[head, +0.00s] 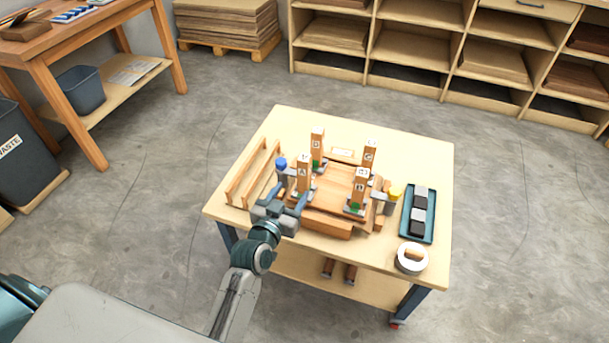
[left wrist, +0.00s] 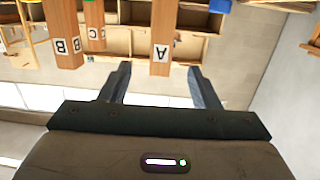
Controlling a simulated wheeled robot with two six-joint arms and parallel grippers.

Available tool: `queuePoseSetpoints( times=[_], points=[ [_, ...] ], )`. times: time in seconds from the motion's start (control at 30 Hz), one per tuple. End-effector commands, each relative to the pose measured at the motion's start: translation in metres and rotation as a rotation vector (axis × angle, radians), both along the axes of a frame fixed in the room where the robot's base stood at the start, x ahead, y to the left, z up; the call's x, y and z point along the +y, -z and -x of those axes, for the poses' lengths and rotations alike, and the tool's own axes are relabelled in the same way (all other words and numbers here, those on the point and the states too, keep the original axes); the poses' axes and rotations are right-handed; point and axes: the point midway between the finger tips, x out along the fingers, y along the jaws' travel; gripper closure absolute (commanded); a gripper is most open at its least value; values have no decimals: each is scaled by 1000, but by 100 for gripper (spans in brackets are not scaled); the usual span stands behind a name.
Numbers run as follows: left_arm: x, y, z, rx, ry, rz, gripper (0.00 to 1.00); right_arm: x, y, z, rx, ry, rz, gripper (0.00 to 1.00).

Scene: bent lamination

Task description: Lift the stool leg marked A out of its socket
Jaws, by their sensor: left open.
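The stool leg marked A (head: 303,177) stands upright in the wooden stool seat (head: 335,185) on the table, at the front left of the legs. In the left wrist view, which looks upside down, leg A (left wrist: 163,40) shows its label and its end between the fingertip lines, with gaps on both sides. My left gripper (head: 279,199) is open and empty, just in front of leg A; it also shows in the left wrist view (left wrist: 160,68). Leg A's socket is partly hidden. My right gripper is not in view.
A blue-topped clamp (head: 281,164) is beside leg A, a yellow-topped one (head: 394,193) at right. A wooden rack (head: 253,172), teal tray (head: 431,213) and tape roll (head: 412,258) flank the stool.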

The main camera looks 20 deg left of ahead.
Motion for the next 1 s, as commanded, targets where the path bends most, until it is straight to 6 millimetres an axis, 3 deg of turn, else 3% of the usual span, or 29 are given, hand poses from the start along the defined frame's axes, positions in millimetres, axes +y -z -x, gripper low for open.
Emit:
queuePoseSetpoints(
  times=[0.3,1.0],
  points=[
    [-1,-15,-40,-109,-45,14,44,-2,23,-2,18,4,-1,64],
    [-6,-10,-122,-105,-45,14,44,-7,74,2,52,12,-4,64]
  ],
)
